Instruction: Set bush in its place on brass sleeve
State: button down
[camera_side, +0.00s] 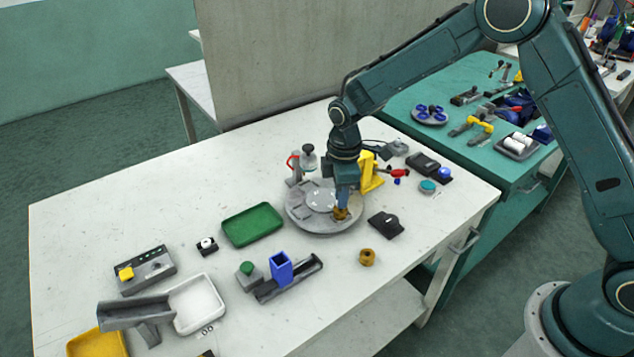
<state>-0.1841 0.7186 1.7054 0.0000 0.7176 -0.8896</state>
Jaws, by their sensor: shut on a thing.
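My gripper (342,208) points down over the front right part of a round grey turntable (312,226). It is shut on a small part, taken to be the bush, which the fingers mostly hide. A brass-coloured piece (341,214) shows right at the fingertips, low over the turntable. I take it for the brass sleeve, but cannot tell where it ends and the held part begins, or whether they touch. A separate brass-coloured ring (367,257) lies on the white table in front of the turntable.
A yellow bracket (369,172) stands close behind and right of my gripper. A small post with a red part (294,166) stands at the turntable's back left. A black block (385,225) lies to the right, a green tray (252,225) to the left.

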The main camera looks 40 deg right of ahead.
jog(key=shift+f, duration=0.1)
dwell(0.7)
jog(key=c, duration=1.3)
grip_release()
jog(key=shift+r, duration=3)
